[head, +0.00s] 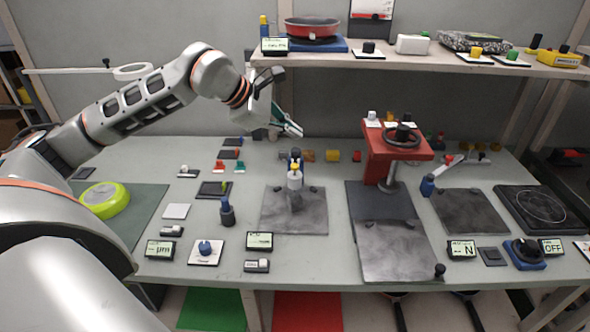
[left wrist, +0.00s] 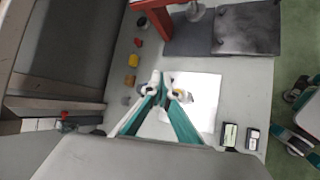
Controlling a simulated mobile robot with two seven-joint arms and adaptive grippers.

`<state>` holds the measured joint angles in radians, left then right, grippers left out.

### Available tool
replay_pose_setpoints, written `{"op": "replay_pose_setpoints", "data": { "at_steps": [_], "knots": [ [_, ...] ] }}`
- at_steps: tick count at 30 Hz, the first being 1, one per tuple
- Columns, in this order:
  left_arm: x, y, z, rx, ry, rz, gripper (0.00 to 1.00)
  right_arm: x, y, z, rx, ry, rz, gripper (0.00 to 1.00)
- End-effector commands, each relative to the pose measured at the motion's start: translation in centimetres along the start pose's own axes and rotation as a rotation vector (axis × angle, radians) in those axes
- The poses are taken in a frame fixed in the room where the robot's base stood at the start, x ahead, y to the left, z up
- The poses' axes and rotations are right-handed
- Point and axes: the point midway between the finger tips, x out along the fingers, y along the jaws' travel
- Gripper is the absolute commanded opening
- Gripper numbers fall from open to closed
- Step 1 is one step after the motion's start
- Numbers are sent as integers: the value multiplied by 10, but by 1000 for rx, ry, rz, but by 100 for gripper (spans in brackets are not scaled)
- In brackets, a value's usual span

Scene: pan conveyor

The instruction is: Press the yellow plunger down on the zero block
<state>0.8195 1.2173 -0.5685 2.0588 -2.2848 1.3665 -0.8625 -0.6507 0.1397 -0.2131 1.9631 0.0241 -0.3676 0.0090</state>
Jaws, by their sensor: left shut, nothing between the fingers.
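The yellow plunger (head: 295,164) tops a small upright white and grey fixture on a grey plate (head: 315,222) in the middle of the bench. I take this fixture for the zero block (head: 295,181). My left gripper (head: 297,130) reaches in from the upper left, its teal fingers above and behind the plunger as pictured. In the left wrist view, its fingertips (left wrist: 162,82) are together and empty. A yellowish bit beside them (left wrist: 183,95), over the pale plate (left wrist: 207,88), may be the plunger; the fingers partly cover that area. Teal and white parts at that view's right edge look like my right gripper.
A red press stand (head: 398,152) is to the right. A dark-bodied post (head: 227,212) stands to the left, near small displays (head: 259,241) at the front. Small coloured blocks (head: 333,156) lie behind. A shelf (head: 420,62) with a red pan (head: 312,28) hangs above the back.

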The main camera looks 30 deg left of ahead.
Motion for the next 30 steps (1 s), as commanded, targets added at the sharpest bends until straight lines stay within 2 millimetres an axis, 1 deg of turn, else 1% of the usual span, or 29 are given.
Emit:
{"op": "replay_pose_setpoints", "data": {
  "at_steps": [1,3,9,12,14,17,22,30],
  "knots": [
    [9,-6,-6,-1,1,-3,0,5,-2,10,1,-4,-1,40],
    [16,-12,-12,-1,2,-4,0,9,-3,18,2,-9,-2,40],
    [35,-25,-26,-1,3,-5,0,19,-9,45,6,-28,-8,40],
    [42,-30,-31,-1,3,-3,0,22,-10,55,0,-38,-8,40],
    [45,-32,-33,-2,3,-3,0,23,-9,57,-3,-39,-6,40],
    [47,-34,-34,-1,1,-2,0,24,-7,53,-9,-33,-2,40],
    [46,-34,-34,0,0,0,0,25,-3,46,-12,-20,4,40],
    [46,-34,-34,0,0,0,0,25,-3,44,-11,-17,5,40]
  ]
}}
